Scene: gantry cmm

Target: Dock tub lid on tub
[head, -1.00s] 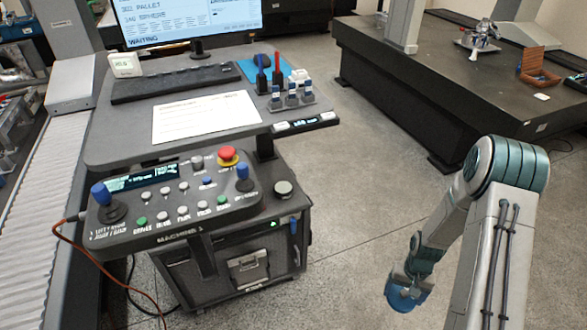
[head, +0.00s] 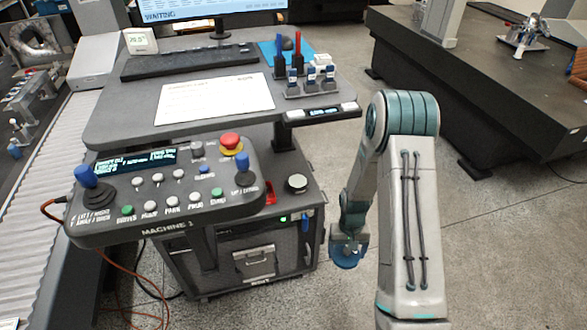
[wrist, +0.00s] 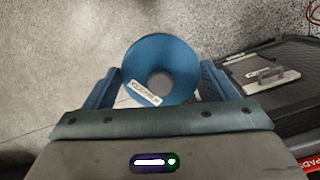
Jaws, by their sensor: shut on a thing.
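A blue round ring-shaped piece, which looks like the tub lid (wrist: 160,52), has a round central opening and a white label. In the wrist view it sits between the two blue fingers of my gripper (wrist: 161,72), which is shut on it. In the head view my gripper (head: 347,246) hangs low over the floor, right of the cabinet, with the lid's blue edge (head: 349,260) under it. No tub is clearly recognisable. A small dark round thing with a pale top (head: 297,184) stands on the cabinet top; I cannot tell whether it is the tub.
A control panel (head: 160,215) with joysticks and a red button fronts the desk (head: 130,118). The cabinet (head: 240,262) stands below. A conveyor (head: 45,230) runs along the left, and a dark granite table (head: 480,95) is at the right. The floor between is clear.

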